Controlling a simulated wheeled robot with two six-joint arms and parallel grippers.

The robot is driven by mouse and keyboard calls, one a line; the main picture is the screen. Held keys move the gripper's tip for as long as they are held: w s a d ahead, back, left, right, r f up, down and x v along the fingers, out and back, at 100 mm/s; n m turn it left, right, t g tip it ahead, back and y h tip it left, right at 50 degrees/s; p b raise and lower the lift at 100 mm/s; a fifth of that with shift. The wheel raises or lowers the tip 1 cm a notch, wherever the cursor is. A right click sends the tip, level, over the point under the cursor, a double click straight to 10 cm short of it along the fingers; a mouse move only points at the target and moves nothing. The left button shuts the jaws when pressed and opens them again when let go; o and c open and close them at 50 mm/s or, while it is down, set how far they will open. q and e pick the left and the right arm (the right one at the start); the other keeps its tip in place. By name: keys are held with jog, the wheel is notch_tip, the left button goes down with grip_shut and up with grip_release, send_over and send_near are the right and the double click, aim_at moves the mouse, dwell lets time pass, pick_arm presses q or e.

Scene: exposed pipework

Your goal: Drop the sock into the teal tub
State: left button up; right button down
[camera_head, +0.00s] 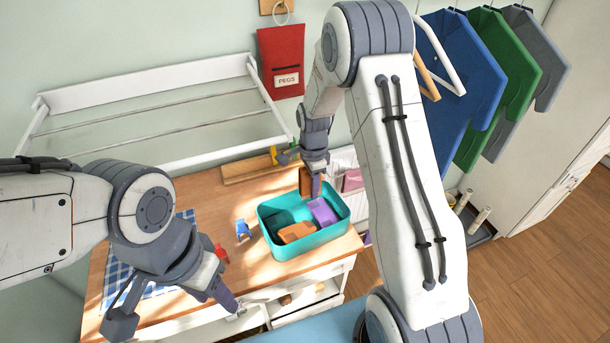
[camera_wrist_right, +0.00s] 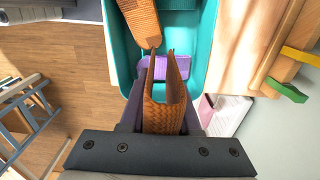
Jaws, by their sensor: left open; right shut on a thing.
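The teal tub (camera_head: 334,228) stands on the wooden top and holds folded cloth pieces: one orange, one purple and one dark. It also shows in the wrist view (camera_wrist_right: 205,45). My right gripper (camera_head: 312,184) is shut on a brown, knit-textured sock (camera_wrist_right: 165,112), which hangs between its fingers. The sock shows as a small brown patch beside the fingers in the head view (camera_head: 304,181). The sock is over or close to the tub's back right end; its exact height is unclear. My left gripper (camera_head: 172,311) is open and empty near the front left of the top.
A blue peg (camera_head: 243,230) and a red peg (camera_head: 221,253) are left of the tub. A blue checked cloth (camera_head: 118,275) lies at the left. A drying rack (camera_head: 160,125) and a red pegs bag (camera_head: 282,60) are on the wall behind.

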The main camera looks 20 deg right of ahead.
notch_tip(320, 180, down, 6)
jog(key=b, duration=0.4)
jog(key=shift+w+a+b, duration=0.1)
jog(key=shift+w+b, duration=0.05)
jog(key=shift+b, duration=0.15)
jog(key=c, duration=0.6)
grip_release()
jog(key=shift+o, duration=0.2)
jog(key=shift+r, duration=0.2)
